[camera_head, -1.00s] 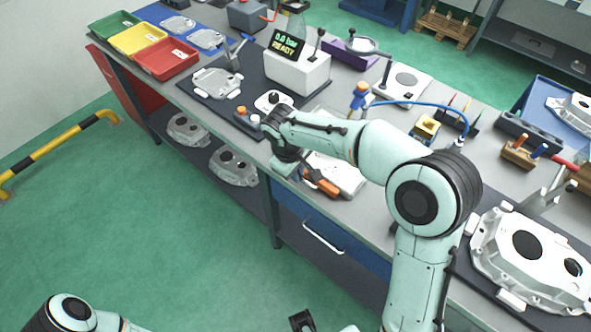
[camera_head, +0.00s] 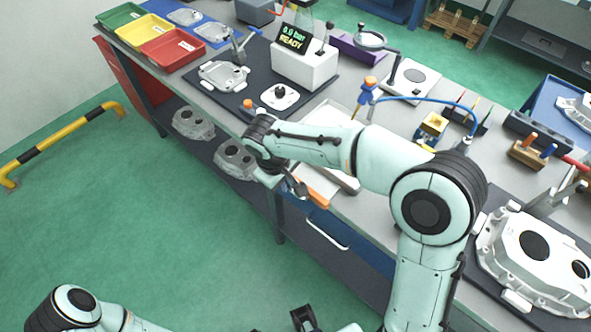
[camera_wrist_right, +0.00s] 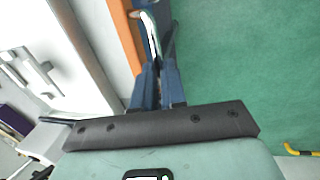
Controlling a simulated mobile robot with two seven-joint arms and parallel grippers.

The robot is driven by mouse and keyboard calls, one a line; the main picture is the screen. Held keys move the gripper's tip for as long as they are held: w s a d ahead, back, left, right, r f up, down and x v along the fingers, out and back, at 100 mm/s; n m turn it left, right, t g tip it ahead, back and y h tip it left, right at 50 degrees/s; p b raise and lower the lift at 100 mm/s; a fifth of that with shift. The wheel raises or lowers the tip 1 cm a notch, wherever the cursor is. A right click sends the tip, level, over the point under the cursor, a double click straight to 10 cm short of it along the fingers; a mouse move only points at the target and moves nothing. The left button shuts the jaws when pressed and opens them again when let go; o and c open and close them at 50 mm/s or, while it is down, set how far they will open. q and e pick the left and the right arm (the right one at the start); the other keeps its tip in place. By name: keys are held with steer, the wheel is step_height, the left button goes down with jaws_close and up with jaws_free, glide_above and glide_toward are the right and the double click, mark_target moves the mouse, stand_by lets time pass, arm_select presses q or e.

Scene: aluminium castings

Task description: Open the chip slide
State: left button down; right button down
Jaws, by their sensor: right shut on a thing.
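I cannot clearly make out which part is the chip slide. An orange strip (camera_head: 318,199) lies at the bench's front edge beside a pale plate, and it also shows in the right wrist view (camera_wrist_right: 125,38). My right gripper (camera_head: 298,189) is at this edge, above the blue drawer front. In the right wrist view its two dark blue fingers (camera_wrist_right: 158,82) are close together on a thin silver metal handle (camera_wrist_right: 151,35), beside the orange strip. The fingertips' contact is partly hidden. My left gripper (camera_head: 304,318) shows only as dark prongs at the bottom edge.
A drawer handle (camera_head: 327,236) sits just below the right gripper. A white box with a display (camera_head: 304,64), castings (camera_head: 223,76) and coloured trays (camera_head: 173,50) stand on the bench. A large casting (camera_head: 535,262) is at right. The green floor (camera_head: 150,220) in front is clear.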

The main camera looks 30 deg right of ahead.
steer(key=shift+a, duration=0.2)
steer(key=c, duration=1.2)
jaws_free()
steer(key=shift+r, duration=0.1)
steer(key=r, duration=0.4)
steer(key=a+r+p, duration=0.1)
steer(key=r, duration=0.3)
steer(key=s+a+r+p, duration=0.1)
steer(key=r, duration=0.4)
steer(key=shift+s+a, duration=0.1)
steer(key=shift+a, duration=0.1)
